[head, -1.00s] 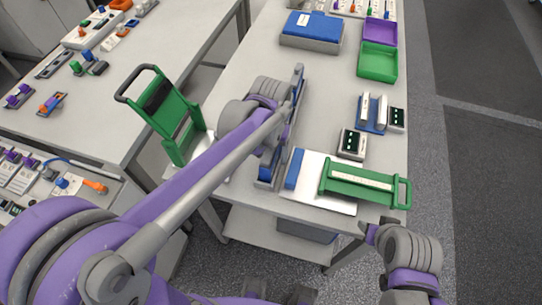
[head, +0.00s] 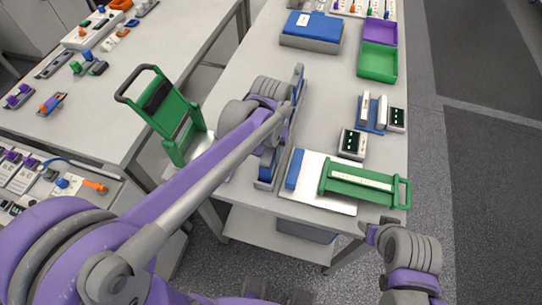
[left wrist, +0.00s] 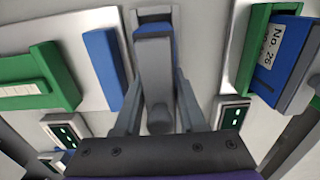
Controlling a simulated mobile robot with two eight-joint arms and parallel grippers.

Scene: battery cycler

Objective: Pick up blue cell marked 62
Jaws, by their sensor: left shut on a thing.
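My left gripper (head: 275,145) reaches over the near part of the light table and is largely hidden by its own arm. In the left wrist view, its fingers (left wrist: 155,95) are shut on a grey-and-blue piece (left wrist: 153,28); no number is readable on it. A blue face (head: 268,165) shows beside the gripper in the head view. A blue cell labelled No. 26 (left wrist: 285,50) sits by a green frame at the right of the wrist view. No marking 62 is readable. My right gripper (head: 372,230) is at the lower right, off the table edge; its jaws are unclear.
A white plate (head: 325,203) carries a blue bar (head: 296,169) and a green handled clamp (head: 360,183). An upright green handled frame (head: 165,110) stands left. Small displays (head: 352,143) and a green bin (head: 378,62) line the right side.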

